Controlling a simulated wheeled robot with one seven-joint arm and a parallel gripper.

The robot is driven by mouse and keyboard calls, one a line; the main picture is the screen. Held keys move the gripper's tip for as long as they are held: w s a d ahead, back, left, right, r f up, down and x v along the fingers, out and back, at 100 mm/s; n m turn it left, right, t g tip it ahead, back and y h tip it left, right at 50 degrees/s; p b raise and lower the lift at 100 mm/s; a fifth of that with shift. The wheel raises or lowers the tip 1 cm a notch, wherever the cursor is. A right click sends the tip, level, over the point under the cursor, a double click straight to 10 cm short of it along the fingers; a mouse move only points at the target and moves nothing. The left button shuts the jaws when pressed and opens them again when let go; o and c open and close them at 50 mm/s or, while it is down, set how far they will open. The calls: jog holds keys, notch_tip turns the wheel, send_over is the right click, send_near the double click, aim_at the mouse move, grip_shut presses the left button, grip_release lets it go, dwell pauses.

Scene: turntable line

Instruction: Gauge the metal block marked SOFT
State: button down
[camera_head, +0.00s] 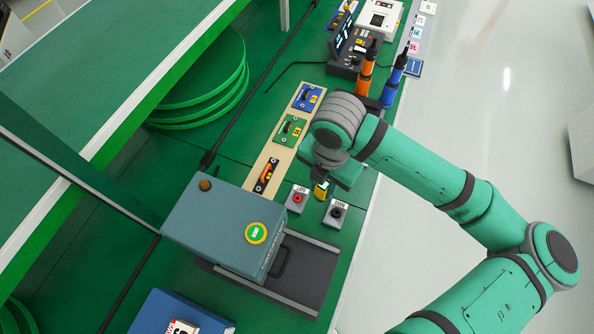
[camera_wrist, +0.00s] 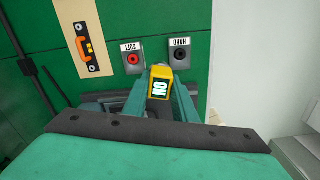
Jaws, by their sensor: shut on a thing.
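The block marked SOFT (camera_head: 297,200) is a small grey block with a red round top and a white label, on the green bench. It also shows in the wrist view (camera_wrist: 133,60), left of the block marked HARD (camera_wrist: 180,55), which has a black round top. My gripper (camera_wrist: 160,88) is shut on a yellow tool (camera_wrist: 160,73) with a small lit display showing letters like ON or NO. In the head view the yellow tool (camera_head: 321,190) is between the two blocks, on their far side. Whether its tip touches anything is hidden.
A beige board (camera_head: 272,150) holds blue, green and orange pieces. A grey-blue box (camera_head: 215,215) with a round green-yellow top button stands left of the blocks. Orange and blue upright tools (camera_head: 367,70) stand near the far end. The bench's right edge is close to HARD.

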jog(key=shift+w+a+f, duration=0.6)
jog(key=shift+a+f, duration=0.45)
jog(key=shift+f, duration=0.5)
jog(key=shift+w+a+f, duration=0.55)
jog(key=shift+a+f, duration=0.5)
jog(key=shift+f, duration=0.45)
jog(key=shift+w+a+f, duration=0.6)
jog(key=shift+a+f, duration=0.45)
jog(key=shift+f, duration=0.5)
jog(key=shift+f, duration=0.75)
jog(key=c, duration=1.4)
grip_release()
jog(key=shift+o, duration=0.2)
notch_tip(320, 180, up, 11)
jog(key=shift+d+f, duration=0.1)
jog(key=shift+f, duration=0.1)
